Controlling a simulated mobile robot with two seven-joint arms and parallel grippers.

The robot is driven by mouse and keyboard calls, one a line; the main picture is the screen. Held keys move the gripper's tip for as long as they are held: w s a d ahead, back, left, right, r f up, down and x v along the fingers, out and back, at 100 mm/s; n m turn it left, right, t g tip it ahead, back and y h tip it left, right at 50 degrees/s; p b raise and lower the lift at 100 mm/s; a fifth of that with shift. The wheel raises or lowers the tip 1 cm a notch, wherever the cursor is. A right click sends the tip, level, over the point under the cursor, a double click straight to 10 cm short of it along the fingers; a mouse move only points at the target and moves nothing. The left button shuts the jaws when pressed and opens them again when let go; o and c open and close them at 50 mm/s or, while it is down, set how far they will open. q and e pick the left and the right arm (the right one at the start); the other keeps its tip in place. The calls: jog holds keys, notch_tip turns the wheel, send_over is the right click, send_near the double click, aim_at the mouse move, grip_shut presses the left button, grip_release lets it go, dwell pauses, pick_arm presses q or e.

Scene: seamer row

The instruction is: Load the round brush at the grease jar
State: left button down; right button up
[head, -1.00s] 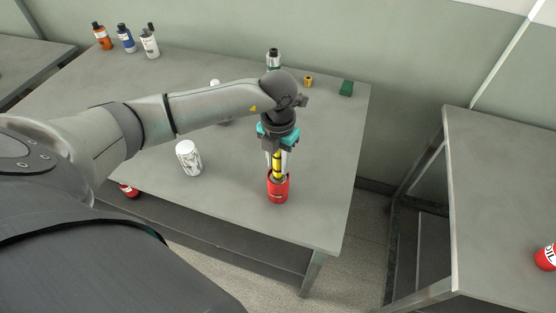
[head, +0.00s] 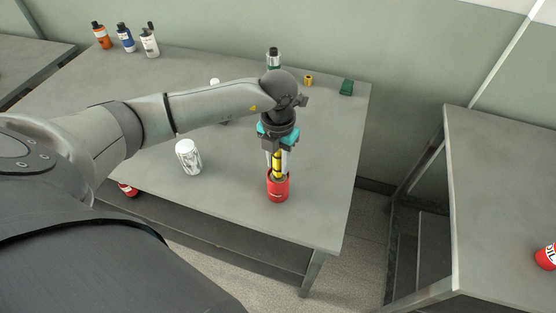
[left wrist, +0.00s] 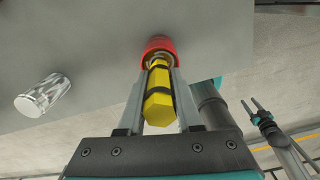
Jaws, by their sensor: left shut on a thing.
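My left gripper (head: 278,172) points down over the table and is shut on the yellow hexagonal handle of the round brush (head: 278,160). Black bands ring the handle, which also shows in the left wrist view (left wrist: 160,96). The brush is upright, with its lower end at the mouth of the red grease jar (head: 278,192). The jar also shows beyond the fingertips in the left wrist view (left wrist: 158,43). The bristles are hidden, and I cannot tell how deep they sit. My right gripper (left wrist: 250,102) shows only in the left wrist view, empty, with its fingers apart.
A silver can (head: 189,157) stands left of the jar on the grey table (head: 235,205). Several bottles (head: 125,38) stand at the back left. A green block (head: 346,88) and a small yellow piece (head: 308,80) lie at the back right. A gap separates the right table (head: 500,190).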

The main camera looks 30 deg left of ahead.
dwell(0.3)
pick_arm(q)
notch_tip(320, 180, up, 7)
jog(key=p, duration=0.5)
jog(key=shift+p, duration=0.3)
dwell(0.6)
jog(key=shift+w+d+f+m+b, duration=0.1)
jog(key=shift+d+m+b, duration=0.2)
jog(key=shift+m+b, duration=0.35)
jog(key=s+d+f+m+b, duration=0.1)
jog(key=d+m+b, duration=0.3)
jog(key=m+b, duration=0.5)
jog(key=s+d+f+m+b, duration=0.1)
jog(key=s+d+m+b, duration=0.3)
jog(key=m, duration=2.2)
jog(key=b, duration=0.5)
jog(key=shift+s+f, duration=0.15)
jog(key=shift+s, duration=0.2)
